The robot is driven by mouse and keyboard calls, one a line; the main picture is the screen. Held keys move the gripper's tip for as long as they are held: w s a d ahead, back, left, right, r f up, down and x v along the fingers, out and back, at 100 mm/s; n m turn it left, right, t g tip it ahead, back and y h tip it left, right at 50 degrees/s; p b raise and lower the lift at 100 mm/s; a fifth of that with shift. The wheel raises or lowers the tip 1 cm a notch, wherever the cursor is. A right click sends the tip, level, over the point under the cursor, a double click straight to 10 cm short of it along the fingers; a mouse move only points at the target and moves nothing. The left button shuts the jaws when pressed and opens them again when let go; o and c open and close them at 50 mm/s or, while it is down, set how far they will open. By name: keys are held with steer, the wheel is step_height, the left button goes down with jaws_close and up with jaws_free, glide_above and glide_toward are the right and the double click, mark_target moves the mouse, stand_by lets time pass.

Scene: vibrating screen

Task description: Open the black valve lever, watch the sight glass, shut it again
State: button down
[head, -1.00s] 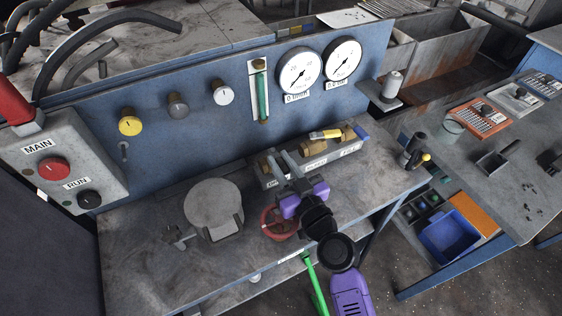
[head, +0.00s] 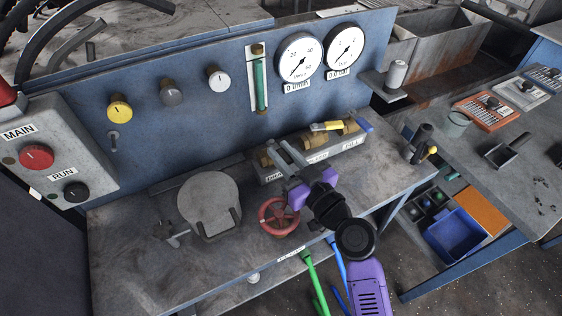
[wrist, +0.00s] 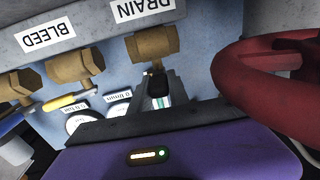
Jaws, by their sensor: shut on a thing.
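My gripper (head: 277,150) reaches over the front of the bench to the valve block (head: 342,143). In the wrist view its fingers (wrist: 158,88) are shut on the black lever (wrist: 158,84), just below the brass valve labelled DRAIN (wrist: 151,43). In the head view the fingers hide this lever, so its exact angle is unclear. The sight glass (head: 260,84) is an upright tube on the blue panel, with green along most of its length. It is left of two round dials, the nearer one (head: 299,58) and the farther one (head: 344,46).
The BLEED valve has a yellow lever (head: 327,126), and a blue lever (head: 363,121) is at the block's right end. A red handwheel (head: 279,216) stands close to my gripper; it looms at right in the wrist view (wrist: 265,70). A round grey lid (head: 209,203) sits left.

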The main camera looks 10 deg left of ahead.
steer(key=shift+w+d+f+n+g+y+b, duration=0.2)
steer(key=shift+n+g+y+b, duration=0.65)
steer(key=shift+b, duration=1.2)
steer(key=shift+w+d+f+n+g+y+b, duration=0.1)
steer(key=shift+w+d+n+g+y+b, duration=0.2)
steer(key=shift+n+g+y+b, duration=1.2)
steer(key=shift+w+d+f+m+g+h+b, duration=0.15)
steer(key=shift+w+g+b, duration=0.3)
steer(key=shift+b, duration=2.15)
steer(key=n+g+b, duration=0.1)
steer(key=g+b, duration=0.1)
steer(key=n+g+y+b, duration=0.1)
steer(key=n+g+b, duration=0.1)
steer(key=b, duration=0.1)
steer(key=w+n+g+b, duration=0.1)
steer(key=g+b, duration=0.1)
steer(key=shift+w+d+r+n+g+y+b, duration=0.1)
steer(key=shift+d+r+n+g+y+b, duration=0.05)
steer(key=shift+r+n+g+y+b, duration=0.2)
steer(key=c, duration=1.2)
jaws_free()
steer(key=shift+c, duration=0.2)
steer(key=shift+r, duration=0.1)
steer(key=d, duration=0.7)
steer(key=shift+d, duration=0.35)
steer(key=shift+c, duration=0.4)
